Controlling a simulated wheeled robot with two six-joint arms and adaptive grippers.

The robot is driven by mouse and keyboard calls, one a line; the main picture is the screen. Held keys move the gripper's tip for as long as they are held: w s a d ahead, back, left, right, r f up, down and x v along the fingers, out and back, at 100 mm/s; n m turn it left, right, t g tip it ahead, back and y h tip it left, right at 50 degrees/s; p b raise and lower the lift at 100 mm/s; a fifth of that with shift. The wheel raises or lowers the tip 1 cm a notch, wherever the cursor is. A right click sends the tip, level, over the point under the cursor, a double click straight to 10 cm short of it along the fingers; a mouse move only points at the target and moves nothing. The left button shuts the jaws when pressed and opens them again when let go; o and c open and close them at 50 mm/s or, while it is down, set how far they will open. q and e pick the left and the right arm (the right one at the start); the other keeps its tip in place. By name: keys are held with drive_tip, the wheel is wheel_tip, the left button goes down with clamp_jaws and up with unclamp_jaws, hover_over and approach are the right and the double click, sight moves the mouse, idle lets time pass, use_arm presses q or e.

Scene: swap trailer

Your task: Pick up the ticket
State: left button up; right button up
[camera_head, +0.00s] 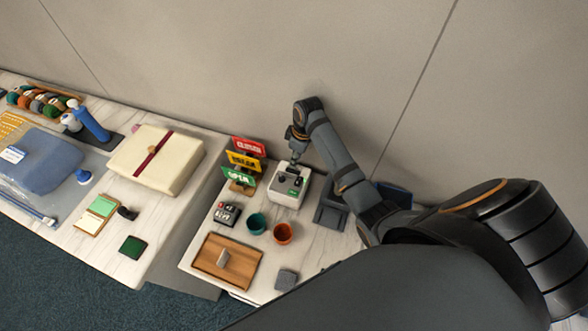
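My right gripper (292,161) points down just above the back of a small white machine (287,201) with a dark panel and green marks on top. The gripper is small and dark here, and its fingertips blend with the machine's top, so I cannot tell whether it is open or shut. I cannot make out a ticket for certain; one at the machine may be hidden by the gripper or too small to see. My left gripper is not in view.
Red, yellow and green signs (245,158) stand left of the machine. A teal cup (257,223) and an orange cup (282,233) stand in front. A wooden tray (243,278) lies at the counter's front. A wrapped parcel (136,158) sits on the left counter. A wall rises behind.

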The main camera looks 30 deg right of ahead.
wheel_tip(320, 180, down, 3)
drive_tip(key=shift+w+a+f, duration=0.1)
drive_tip(key=shift+a+f, duration=0.05)
drive_tip(key=shift+f, duration=0.15)
clamp_jaws()
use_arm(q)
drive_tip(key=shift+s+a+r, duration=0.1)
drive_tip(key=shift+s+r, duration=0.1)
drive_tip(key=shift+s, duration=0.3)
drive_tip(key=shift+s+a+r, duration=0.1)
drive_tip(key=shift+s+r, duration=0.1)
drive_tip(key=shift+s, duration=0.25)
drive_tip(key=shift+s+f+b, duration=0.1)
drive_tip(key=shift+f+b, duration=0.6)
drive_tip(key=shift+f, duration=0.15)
use_arm(e)
wheel_tip(320, 180, up, 10)
